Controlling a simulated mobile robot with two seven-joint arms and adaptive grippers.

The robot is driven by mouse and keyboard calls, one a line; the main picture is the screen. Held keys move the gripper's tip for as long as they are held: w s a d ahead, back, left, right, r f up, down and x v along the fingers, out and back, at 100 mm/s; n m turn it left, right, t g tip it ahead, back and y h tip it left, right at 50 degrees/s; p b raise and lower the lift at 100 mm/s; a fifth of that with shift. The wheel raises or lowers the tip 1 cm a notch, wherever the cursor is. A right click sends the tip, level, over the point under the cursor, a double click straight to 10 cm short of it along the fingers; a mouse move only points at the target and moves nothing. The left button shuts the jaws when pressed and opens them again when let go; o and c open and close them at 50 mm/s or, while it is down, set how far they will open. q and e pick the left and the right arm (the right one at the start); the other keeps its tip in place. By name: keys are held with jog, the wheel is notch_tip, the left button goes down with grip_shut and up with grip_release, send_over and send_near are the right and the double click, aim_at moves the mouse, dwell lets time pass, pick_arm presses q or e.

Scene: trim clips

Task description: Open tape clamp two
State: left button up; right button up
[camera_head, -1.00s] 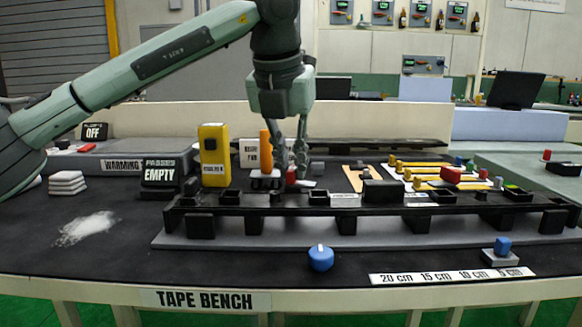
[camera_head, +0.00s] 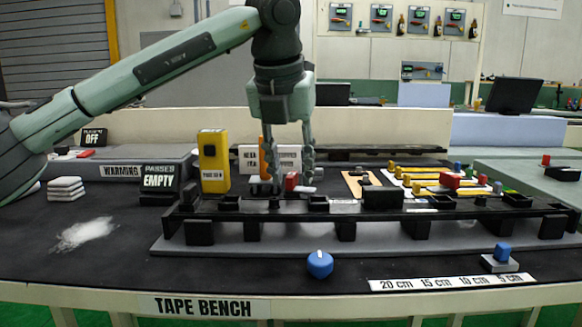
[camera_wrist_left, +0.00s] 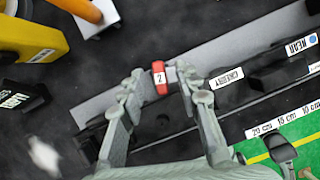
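Tape clamp two is a small red block marked "2" (camera_wrist_left: 160,77) in the left wrist view, at the far edge of the dark rail. In the head view the red block (camera_head: 291,182) shows between my left gripper's fingers. My left gripper (camera_head: 287,180) is open and points down over the clamp. In the left wrist view its fingertips (camera_wrist_left: 158,84) stand on either side of the block, with a visible gap at the left finger. Whether the right finger touches it I cannot tell. My right gripper is in neither view.
The long black rail (camera_head: 283,230) runs across the bench front. A yellow box (camera_head: 214,162) and the EMPTY sign (camera_head: 158,180) stand left of the gripper. An orange-handled tool (camera_wrist_left: 85,10) is close by. A blue knob (camera_head: 320,264) sits in front.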

pick_arm(q)
jog(key=v, duration=1.2)
